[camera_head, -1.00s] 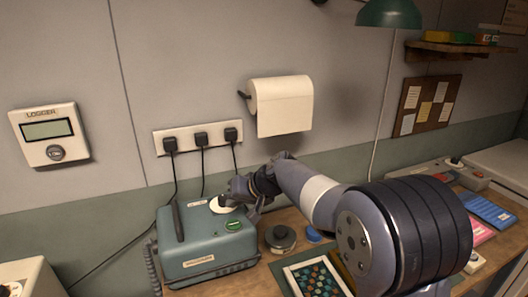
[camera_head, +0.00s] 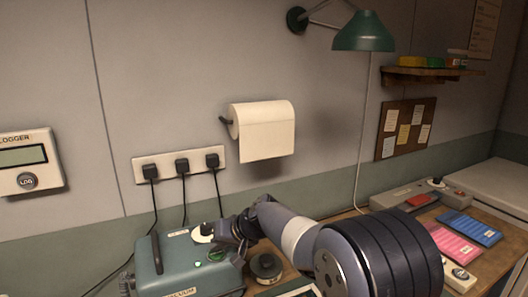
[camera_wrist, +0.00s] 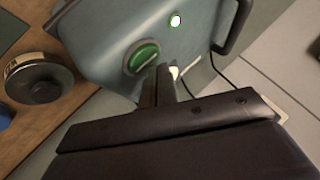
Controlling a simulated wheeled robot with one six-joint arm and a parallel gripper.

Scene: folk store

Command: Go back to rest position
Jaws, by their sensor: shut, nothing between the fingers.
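My gripper (camera_head: 238,238) is at the right side of a teal vacuum machine (camera_head: 172,266) on the bench, by its white round dial (camera_head: 204,232). In the wrist view my gripper (camera_wrist: 166,72) has its fingers together, with nothing held. The fingertips are close to the machine's green button (camera_wrist: 142,57); I cannot tell whether they touch it. A small green light (camera_wrist: 175,20) glows on the machine.
A dark round knob-like object (camera_head: 265,268) stands on the bench right of the machine. A paper roll (camera_head: 263,131), a socket strip (camera_head: 181,164) with cables and a logger panel (camera_head: 26,163) are on the wall. A green lamp (camera_head: 363,33) hangs above.

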